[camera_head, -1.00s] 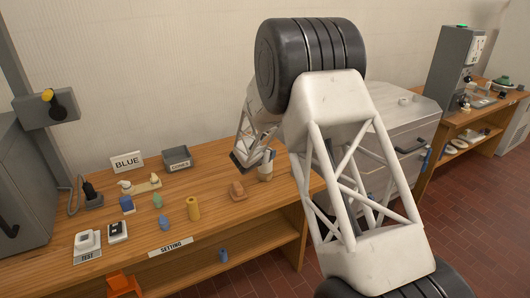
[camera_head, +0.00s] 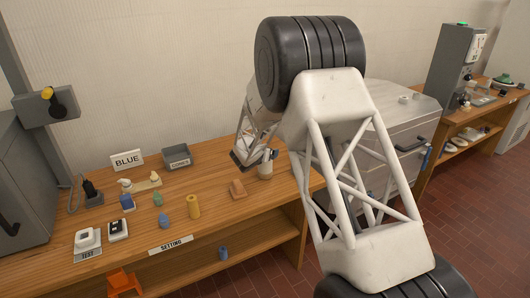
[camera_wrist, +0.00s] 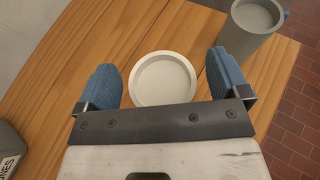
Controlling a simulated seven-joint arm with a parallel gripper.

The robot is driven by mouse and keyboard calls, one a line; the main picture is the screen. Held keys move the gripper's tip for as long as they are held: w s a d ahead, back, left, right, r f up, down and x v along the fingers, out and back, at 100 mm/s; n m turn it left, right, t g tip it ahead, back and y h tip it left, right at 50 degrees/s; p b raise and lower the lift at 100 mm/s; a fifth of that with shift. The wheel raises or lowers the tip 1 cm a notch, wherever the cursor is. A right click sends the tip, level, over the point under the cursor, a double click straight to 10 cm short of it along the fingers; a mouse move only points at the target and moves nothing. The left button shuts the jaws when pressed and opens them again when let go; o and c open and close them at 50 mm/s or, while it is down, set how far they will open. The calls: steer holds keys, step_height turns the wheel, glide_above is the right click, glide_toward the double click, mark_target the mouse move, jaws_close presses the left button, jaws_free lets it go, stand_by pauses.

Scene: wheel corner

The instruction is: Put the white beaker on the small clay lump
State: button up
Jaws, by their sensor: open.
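The white beaker (camera_wrist: 165,78) shows in the wrist view as a round, open white mouth seen from above, between the two blue fingers. My gripper (camera_wrist: 167,72) is open, with a gap on both sides of the beaker. In the head view my gripper (camera_head: 254,160) hangs low over the table beside a pale upright vessel (camera_head: 265,171); I cannot tell whether that vessel is the beaker. The small clay lump (camera_head: 237,188) is orange-brown and lies on the table, left of the pale vessel and nearer the front. It does not show in the wrist view.
A grey cylinder (camera_wrist: 255,35) stands close to the right finger, near the table edge. A yellow cylinder (camera_head: 193,207) and several small items stand farther left. The grey cones bin (camera_head: 177,157) is at the back. A grey cabinet (camera_head: 390,125) stands right of the table (camera_head: 210,235).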

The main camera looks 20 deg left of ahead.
steer(key=shift+s+r, duration=0.15)
steer(key=shift+r, duration=0.35)
steer(key=v, duration=1.1)
steer(key=shift+s, duration=0.3)
steer(key=shift+r, duration=0.1)
steer(key=s+d+r+m+g+h, duration=0.1)
steer(key=s+d+r+m+g, duration=0.25)
steer(key=d, duration=0.65)
steer(key=s+d+r+m+h, duration=0.25)
steer(key=d+r+m, duration=0.3)
steer(key=d, duration=0.35)
steer(key=s+d+r+m+g+h, duration=0.1)
steer(key=s+d+r+m+g, duration=0.2)
steer(key=d+r, duration=0.5)
steer(key=s+d+r+m+g, duration=0.25)
steer(key=s+d+m, duration=0.75)
steer(key=s+d, duration=0.55)
steer(key=s+d+m+y, duration=0.2)
steer(key=s+m, duration=0.2)
steer(key=s, duration=0.4)
steer(key=s+d+m+g+y, duration=0.1)
steer(key=s+m, duration=0.3)
steer(key=s, duration=0.5)
steer(key=s+d+m+y, duration=0.4)
steer(key=s, duration=0.4)
steer(key=shift+s+g, duration=0.3)
